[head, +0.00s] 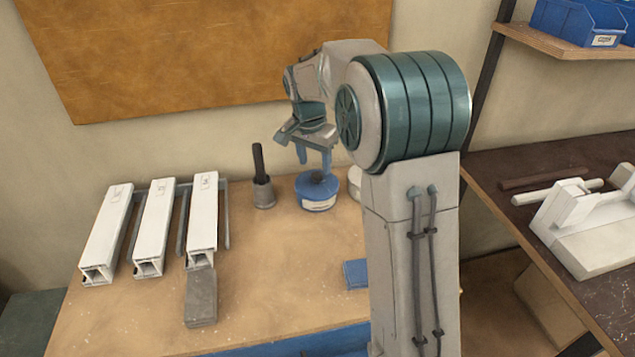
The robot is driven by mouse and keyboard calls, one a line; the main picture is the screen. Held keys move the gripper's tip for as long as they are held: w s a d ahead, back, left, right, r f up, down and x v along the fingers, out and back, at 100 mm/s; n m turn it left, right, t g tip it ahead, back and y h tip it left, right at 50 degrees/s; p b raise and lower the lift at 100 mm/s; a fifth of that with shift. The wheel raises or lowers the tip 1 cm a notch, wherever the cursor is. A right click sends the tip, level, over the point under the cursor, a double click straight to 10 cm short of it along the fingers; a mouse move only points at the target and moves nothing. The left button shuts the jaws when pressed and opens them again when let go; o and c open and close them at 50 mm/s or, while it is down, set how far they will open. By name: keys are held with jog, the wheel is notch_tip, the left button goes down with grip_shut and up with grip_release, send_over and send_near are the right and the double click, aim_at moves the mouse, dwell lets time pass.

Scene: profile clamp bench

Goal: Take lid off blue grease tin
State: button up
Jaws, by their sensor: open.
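The blue grease tin (318,203) stands upright on the wooden bench, with a pale label on its front. Its blue lid (308,187) is on top and has a dark knob (317,176) in the middle. My gripper (314,164) points down above the tin, its blue fingers apart on either side of the space over the knob. The fingertips are at or just above knob height; I cannot tell whether they touch it. My arm hides the area right of the tin.
A dark-handled tool in a grey holder (263,192) stands left of the tin. A white round object (354,182) is partly hidden to its right. Several white profiles (155,228) and a grey block (201,298) lie left. The bench front centre is clear.

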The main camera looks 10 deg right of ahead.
aim_at(317, 174)
jog(key=shift+w+d+f, duration=0.1)
jog(key=shift+d+f, duration=0.05)
jog(key=shift+f, duration=0.8)
jog(key=shift+w+d+f, duration=0.1)
jog(key=shift+f, duration=0.85)
jog(key=c, duration=1)
jog(key=shift+r, duration=0.15)
jog(key=shift+c, duration=0.2)
